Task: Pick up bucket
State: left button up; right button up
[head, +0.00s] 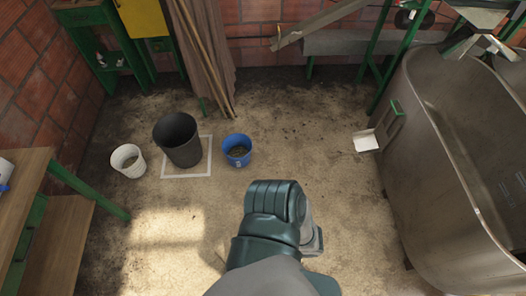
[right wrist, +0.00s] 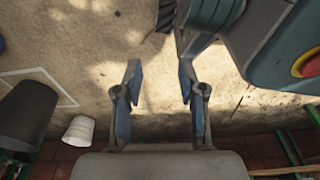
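Three buckets stand on the floor in the head view: a small white bucket (head: 128,160) at left, a tall dark grey bucket (head: 178,140) in the middle, and a blue bucket (head: 237,150) with some dark content at right. In the right wrist view, the dark bucket (right wrist: 25,115) and white bucket (right wrist: 80,132) are at lower left, and a sliver of blue is at the left edge. My right gripper (right wrist: 159,80) is open and empty over bare floor, apart from the buckets. In the head view an arm of mine rises at bottom centre and hides its gripper. My left gripper is not seen.
A white square outline (head: 187,174) is marked on the floor around the dark bucket. A large metal tank (head: 440,150) stands at right. A wooden table (head: 20,190) is at left. Wooden poles (head: 205,60) lean at the back. The middle floor is clear.

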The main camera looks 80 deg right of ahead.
aim_at(238, 147)
jog(key=z, duration=2.25)
